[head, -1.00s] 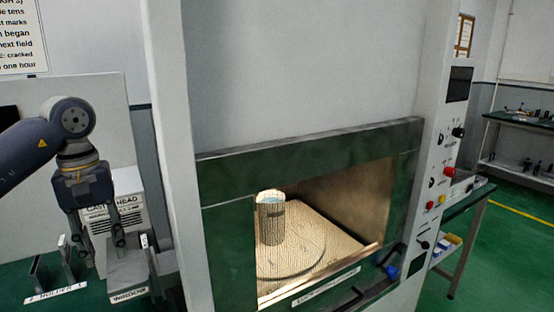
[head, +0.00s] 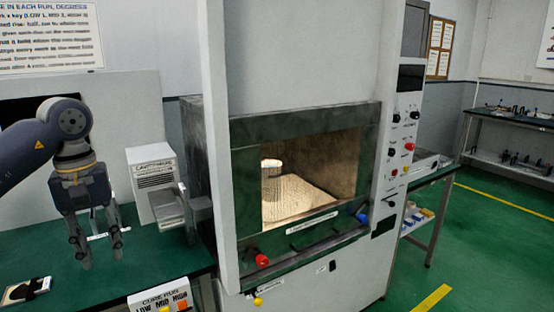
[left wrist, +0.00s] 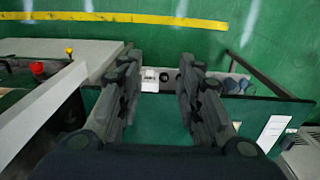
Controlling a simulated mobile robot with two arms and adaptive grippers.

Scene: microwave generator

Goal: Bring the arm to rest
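My left gripper (head: 98,245) hangs fingers-down at the left of the head view, in front of the dark green bench (head: 40,245). Its two fingers are apart with nothing held between them. In the left wrist view the same gripper (left wrist: 160,75) shows two spread dark fingers, with green floor and part of a table beyond. My right gripper is in neither view.
The microwave cabinet (head: 300,50) stands right of the arm, with a cylinder (head: 271,168) inside its lit chamber. Open green floor (head: 500,240) lies to the right.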

